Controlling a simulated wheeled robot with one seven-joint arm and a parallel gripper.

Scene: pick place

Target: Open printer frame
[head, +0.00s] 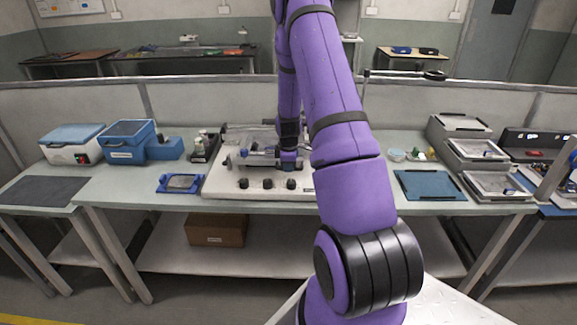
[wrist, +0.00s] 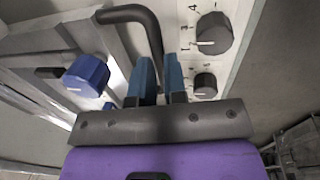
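The printer (head: 222,184) is a white-topped machine on the middle of the bench, with a row of black knobs on its front. Its metal frame (wrist: 62,38) lies on top and has a blue knob (wrist: 87,75). A bent black handle (wrist: 150,28) rises from the frame in the wrist view. My gripper (wrist: 160,62) has two blue fingers, one on each side of the handle. The handle fills the narrow gap between them, so the gripper looks shut on it. In the head view, my gripper (head: 289,165) is low over the printer, and my arm hides the printer's right part.
A blue-framed tray (head: 180,183) lies left of the printer, with blue boxes (head: 128,140) behind. A blue mat (head: 429,186) lies to the right, beside grey trays (head: 482,184). A dark mat (head: 42,190) covers the left table. A cardboard box (head: 216,230) stands on the lower shelf.

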